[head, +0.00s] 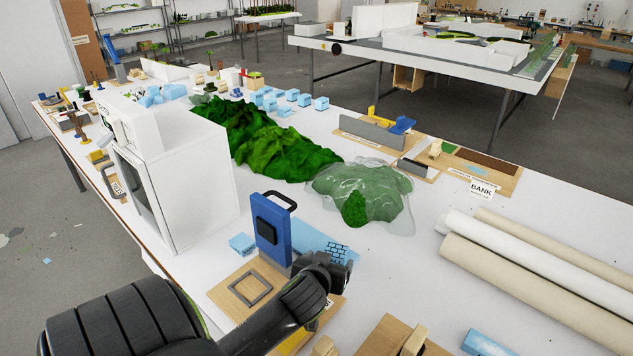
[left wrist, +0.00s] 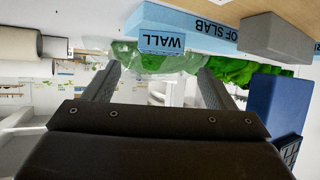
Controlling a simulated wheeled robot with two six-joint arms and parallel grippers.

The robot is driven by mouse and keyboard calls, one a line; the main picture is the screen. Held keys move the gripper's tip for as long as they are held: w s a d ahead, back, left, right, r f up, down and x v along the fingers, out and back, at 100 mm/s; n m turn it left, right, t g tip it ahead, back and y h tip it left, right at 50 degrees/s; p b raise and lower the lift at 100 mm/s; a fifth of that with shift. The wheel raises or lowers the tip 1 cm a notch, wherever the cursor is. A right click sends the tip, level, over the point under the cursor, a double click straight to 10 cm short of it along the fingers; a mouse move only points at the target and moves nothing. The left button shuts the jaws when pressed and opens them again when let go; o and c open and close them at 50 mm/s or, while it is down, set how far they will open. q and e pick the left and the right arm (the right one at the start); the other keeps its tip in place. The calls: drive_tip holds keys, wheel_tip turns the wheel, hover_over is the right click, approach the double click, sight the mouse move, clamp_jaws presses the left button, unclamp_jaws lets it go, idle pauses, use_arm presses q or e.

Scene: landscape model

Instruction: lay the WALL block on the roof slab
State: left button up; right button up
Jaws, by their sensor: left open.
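My left gripper (head: 328,268) reaches in from the lower left in the head view. In the left wrist view its fingers (left wrist: 160,86) are apart, with nothing between them. In the head view a brick-patterned face (head: 335,251), likely this block, shows just behind the gripper. The light blue roof slab (left wrist: 205,25) lies beside it, partly hidden by a grey block; it also shows in the head view (head: 318,236). My right gripper is not in view.
A blue upright tool (head: 272,225) with a black handle stands close left of my gripper, by a wooden board (head: 238,292). A white machine (head: 180,180) is further left. Green terrain (head: 265,140) lies behind, paper rolls (head: 530,270) at right. White table between is clear.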

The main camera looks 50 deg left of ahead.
use_arm(q)
drive_tip(key=v, duration=1.1)
drive_tip(key=shift+f, duration=0.1)
